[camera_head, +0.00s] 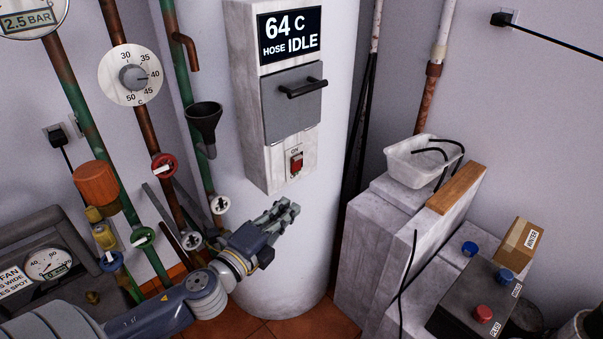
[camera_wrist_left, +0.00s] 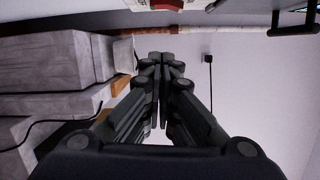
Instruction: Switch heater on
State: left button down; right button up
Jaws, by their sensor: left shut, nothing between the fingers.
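The heater (camera_head: 245,100) is a pale box on a white cylinder, with a display reading 64 C, HOSE IDLE. Below its grey panel with a black handle (camera_head: 303,87) sits a red rocker switch (camera_head: 296,162) marked ON above; the lower label is hard to read. Part of a red piece, likely this switch, shows at the top edge of the left wrist view (camera_wrist_left: 165,4). My left gripper (camera_head: 291,208) is shut and empty, below the switch and apart from it. My right gripper is not in view.
Pipes with red (camera_head: 164,166), green and white valve wheels and a black funnel (camera_head: 204,118) stand left of the heater. At right, grey blocks carry a white tub (camera_head: 424,160). A dark box with buttons (camera_head: 481,302) sits lower right.

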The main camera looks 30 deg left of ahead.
aim_at(297, 164)
pick_arm(q)
jog(key=shift+s+d+r+m, duration=0.1)
jog(key=shift+d+r+m, duration=0.1)
jog(key=shift+r, duration=0.25)
jog(key=shift+s+d+r+m, duration=0.1)
jog(key=shift+d+r, duration=0.05)
jog(key=shift+r, duration=0.25)
jog(key=shift+w, duration=0.2)
jog(key=w+a+p, duration=0.2)
jog(key=w+p, duration=0.2)
jog(key=w, duration=0.7)
jog(key=shift+a+r, duration=0.4)
jog(key=shift+r, duration=0.05)
